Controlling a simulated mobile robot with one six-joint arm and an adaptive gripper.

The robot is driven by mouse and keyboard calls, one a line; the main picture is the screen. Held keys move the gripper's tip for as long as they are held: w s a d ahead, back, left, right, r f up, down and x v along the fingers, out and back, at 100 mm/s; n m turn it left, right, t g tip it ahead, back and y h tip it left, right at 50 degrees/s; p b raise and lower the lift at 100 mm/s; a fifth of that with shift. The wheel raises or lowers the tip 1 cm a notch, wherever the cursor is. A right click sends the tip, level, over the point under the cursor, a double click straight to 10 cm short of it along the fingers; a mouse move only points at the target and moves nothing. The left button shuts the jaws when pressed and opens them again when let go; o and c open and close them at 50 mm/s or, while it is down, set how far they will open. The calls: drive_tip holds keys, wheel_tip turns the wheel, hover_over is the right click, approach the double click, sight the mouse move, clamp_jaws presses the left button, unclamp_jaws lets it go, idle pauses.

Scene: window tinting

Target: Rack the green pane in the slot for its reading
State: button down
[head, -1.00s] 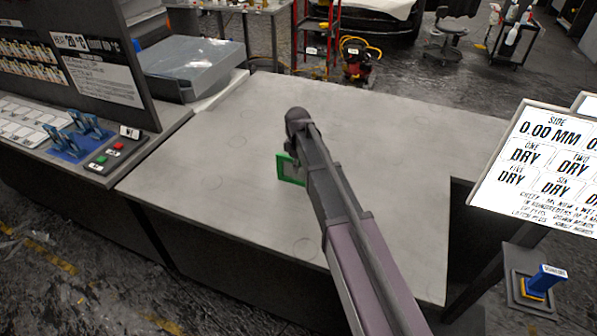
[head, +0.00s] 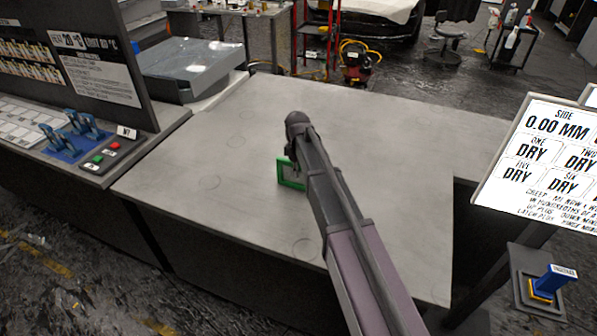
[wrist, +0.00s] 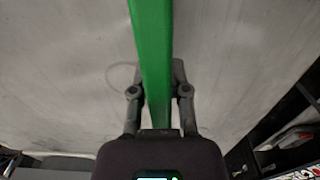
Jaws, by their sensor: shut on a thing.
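The green pane (head: 284,173) is a green-framed piece that shows in the head view beside the end of my arm, over the grey table; the arm hides part of it. In the wrist view the green pane (wrist: 152,50) is seen edge-on as a long green bar between the two fingers. My gripper (wrist: 159,90) is shut on it. In the head view the fingers are hidden behind my arm. I cannot tell how high the pane is above the table. No rack slot can be made out.
The grey table (head: 225,150) is mostly bare, with faint rings. On the left stands a console (head: 95,165) with blue levers and red and green buttons. On the right are a white sign (head: 545,160) reading 0.00 MM and DRY, and a blue lever (head: 553,282) on a stand.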

drive_tip(key=shift+f, duration=0.2)
drive_tip(key=c, duration=0.6)
unclamp_jaws()
drive_tip(key=shift+r, duration=0.1)
drive_tip(key=shift+r, duration=0.15)
wheel_tip(320, 180, up, 12)
drive_tip(key=p, duration=1.2)
drive_tip(key=s+d+m, duration=1.4)
drive_tip(key=s+d, duration=0.5)
drive_tip(key=s, duration=0.4)
drive_tip(key=shift+s+d, duration=0.25)
drive_tip(key=shift+d, duration=0.15)
